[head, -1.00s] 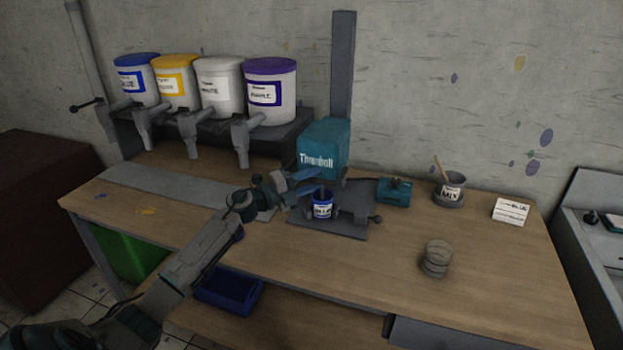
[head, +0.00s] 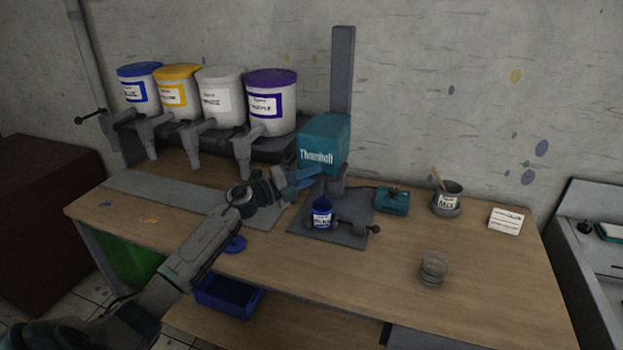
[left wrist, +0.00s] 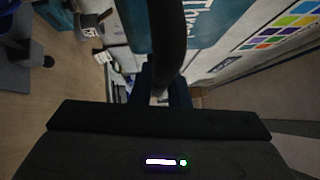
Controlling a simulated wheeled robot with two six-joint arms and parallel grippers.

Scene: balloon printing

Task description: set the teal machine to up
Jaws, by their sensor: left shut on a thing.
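The teal machine (head: 322,142) is a teal head with white lettering on a tall grey column (head: 342,75). It stands clear above a small blue-labelled jar (head: 321,215) on the grey base plate (head: 350,237). My left gripper (head: 309,177) is at the lower left of the machine's head, shut on a dark bar that looks like its handle. In the left wrist view the dark bar (left wrist: 167,40) runs down between the fingers, with the teal head (left wrist: 215,20) close behind. The fingers hide where the bar joins the machine. My right gripper is not in view.
Several paint tubs with spouts, such as the purple one (head: 269,105), stand behind on the left. The front right tabletop is mostly clear.

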